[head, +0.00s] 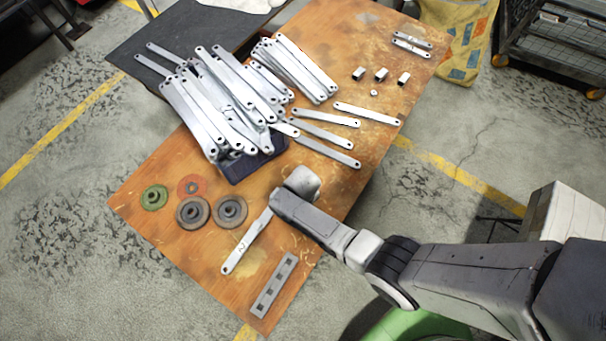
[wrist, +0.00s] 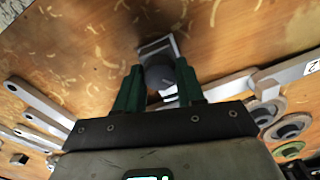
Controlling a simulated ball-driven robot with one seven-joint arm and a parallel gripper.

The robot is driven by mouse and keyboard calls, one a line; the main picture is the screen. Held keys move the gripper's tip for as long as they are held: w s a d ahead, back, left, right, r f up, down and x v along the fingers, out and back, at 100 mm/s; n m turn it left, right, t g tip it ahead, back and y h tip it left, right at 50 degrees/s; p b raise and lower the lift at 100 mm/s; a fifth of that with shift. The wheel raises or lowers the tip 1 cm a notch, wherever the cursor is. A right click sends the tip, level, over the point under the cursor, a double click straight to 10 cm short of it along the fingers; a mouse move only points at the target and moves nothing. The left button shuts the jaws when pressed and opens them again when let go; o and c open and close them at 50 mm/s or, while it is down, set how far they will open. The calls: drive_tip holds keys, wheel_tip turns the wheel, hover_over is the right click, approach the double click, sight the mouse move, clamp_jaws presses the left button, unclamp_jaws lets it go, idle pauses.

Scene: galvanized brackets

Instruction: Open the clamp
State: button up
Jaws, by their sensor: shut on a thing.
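In the wrist view, my gripper (wrist: 159,84) has its two green fingers closed on a dark round knob (wrist: 160,73), which I take to be the clamp's handle. A light grey metal piece (wrist: 158,46) shows just beyond the knob, near the wooden table's surface; it is probably part of the clamp. The rest of the clamp is hidden by the knob and fingers. In the head view, my wrist covers the gripper and the clamp, over the right part of the table. I cannot tell how far the clamp is open.
A flat bar marked 2 (head: 246,244) lies by my wrist on the wooden table (head: 160,225). A slotted plate (head: 273,285) lies at the front. Dark discs (head: 193,213) sit left. A bracket pile (head: 215,110) fills a dark bin (head: 250,170); loose bars (head: 325,130) lie behind.

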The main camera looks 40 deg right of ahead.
drive_tip(key=n, duration=0.8)
drive_tip(key=shift+n, duration=0.4)
drive_tip(key=o, duration=0.9)
wheel_tip(320, 180, up, 6)
drive_tip(key=p, duration=0.6)
drive_tip(key=shift+r, duration=0.1)
